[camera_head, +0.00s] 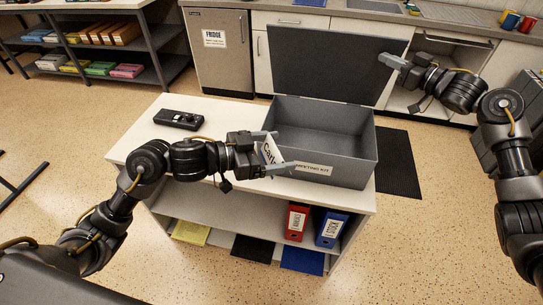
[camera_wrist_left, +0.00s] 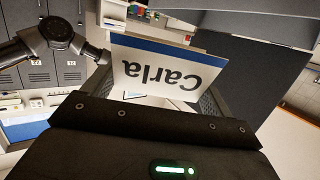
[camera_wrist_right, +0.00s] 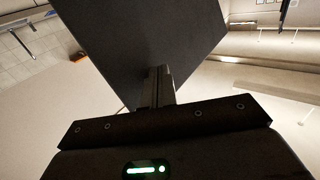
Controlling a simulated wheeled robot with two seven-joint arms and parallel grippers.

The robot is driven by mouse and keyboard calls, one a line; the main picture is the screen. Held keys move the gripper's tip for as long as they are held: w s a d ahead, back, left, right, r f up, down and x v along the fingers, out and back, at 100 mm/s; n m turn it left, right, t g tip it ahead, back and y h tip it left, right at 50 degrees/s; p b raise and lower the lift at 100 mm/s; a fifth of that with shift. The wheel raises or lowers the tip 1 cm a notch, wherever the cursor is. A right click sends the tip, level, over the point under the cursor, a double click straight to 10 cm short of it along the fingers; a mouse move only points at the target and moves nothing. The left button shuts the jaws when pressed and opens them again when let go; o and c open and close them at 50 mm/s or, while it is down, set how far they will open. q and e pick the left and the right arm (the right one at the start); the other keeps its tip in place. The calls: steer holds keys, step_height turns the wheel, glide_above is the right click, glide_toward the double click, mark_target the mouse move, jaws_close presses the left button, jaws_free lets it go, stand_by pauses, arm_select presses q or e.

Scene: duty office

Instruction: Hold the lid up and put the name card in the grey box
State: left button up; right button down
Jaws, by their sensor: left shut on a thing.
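The grey box (camera_head: 345,170) stands on the white cabinet top with its lid (camera_head: 335,65) raised at the back. Its inside looks empty. My left gripper (camera_head: 284,150) is shut on the white name card (camera_head: 271,152), at the box's left front corner in the head view. In the right wrist view the fingers overlap the dark lid (camera_wrist_right: 125,40); contact is hard to tell.
A black handset-like device (camera_head: 180,119) lies on the left of the white cabinet top (camera_head: 140,143). Red (camera_head: 297,222) and blue (camera_head: 331,229) binders stand on the shelf below. A fridge (camera_head: 218,60) and counter stand behind. A dark mat (camera_head: 398,165) lies right of the cabinet.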

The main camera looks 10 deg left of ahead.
arm_select(q)
steer(key=w+d, duration=0.2)
steer(key=w, duration=1.6)
steer(key=shift+w+d, duration=0.2)
steer(key=shift+d, duration=0.05)
stand_by(0.4)
steer(key=shift+f, duration=0.15)
